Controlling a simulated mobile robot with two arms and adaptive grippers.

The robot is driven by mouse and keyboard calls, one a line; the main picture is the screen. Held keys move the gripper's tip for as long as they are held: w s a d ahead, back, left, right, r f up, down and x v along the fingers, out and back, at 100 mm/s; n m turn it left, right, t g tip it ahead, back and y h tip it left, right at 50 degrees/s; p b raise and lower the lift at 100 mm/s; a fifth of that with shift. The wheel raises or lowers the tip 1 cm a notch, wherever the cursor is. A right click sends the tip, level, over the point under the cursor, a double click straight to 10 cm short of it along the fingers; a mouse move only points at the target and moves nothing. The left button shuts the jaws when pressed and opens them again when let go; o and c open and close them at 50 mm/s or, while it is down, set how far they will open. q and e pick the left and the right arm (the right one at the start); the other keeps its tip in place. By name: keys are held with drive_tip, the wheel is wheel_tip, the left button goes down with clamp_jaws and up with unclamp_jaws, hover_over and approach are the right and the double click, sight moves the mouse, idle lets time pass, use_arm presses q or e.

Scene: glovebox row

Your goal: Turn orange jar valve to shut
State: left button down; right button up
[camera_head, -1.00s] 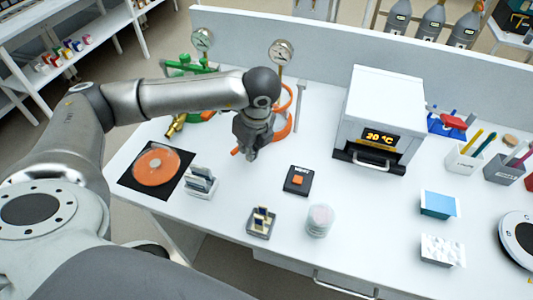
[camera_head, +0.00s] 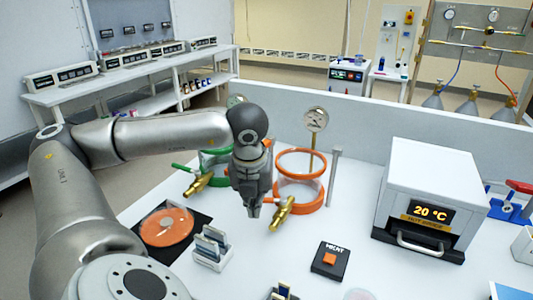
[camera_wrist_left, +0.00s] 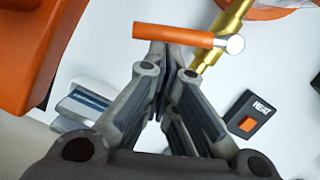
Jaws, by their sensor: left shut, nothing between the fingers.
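The orange jar (camera_head: 299,190), clear with orange rims, stands on the bench in the head view. Its brass valve (camera_head: 281,213) sticks out from its front. In the left wrist view the brass valve stem (camera_wrist_left: 222,32) carries an orange lever (camera_wrist_left: 175,36) with a pale round end, lying crosswise at the fingertips. My left gripper (camera_head: 253,211) is shut and empty, pointing down just left of the valve. In the left wrist view the tips of my left gripper (camera_wrist_left: 166,52) sit right by the lever; whether they touch it I cannot tell. My right gripper is out of view.
A green-rimmed jar (camera_head: 215,165) with a brass valve stands left, partly behind my gripper. An orange disc (camera_head: 166,227) on a black mat, a slide rack (camera_head: 211,247), a black HEAT switch (camera_head: 330,260) and an oven (camera_head: 430,200) stand around. Bare bench lies between valve and oven.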

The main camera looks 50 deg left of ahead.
use_arm(q)
drive_tip(key=shift+w+a+f+m+b, duration=0.15)
drive_tip(key=shift+a+f+m+b, duration=0.05)
drive_tip(key=shift+a+m+b, duration=0.35)
drive_tip(key=shift+w+a+r+b, duration=0.2)
drive_tip(key=shift+a+b, duration=0.1)
drive_tip(key=shift+b, duration=0.2)
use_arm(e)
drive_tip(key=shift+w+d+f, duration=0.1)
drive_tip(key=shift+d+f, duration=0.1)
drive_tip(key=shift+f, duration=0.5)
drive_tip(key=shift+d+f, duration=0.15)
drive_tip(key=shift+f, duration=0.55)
use_arm(q)
drive_tip(key=shift+s, duration=0.1)
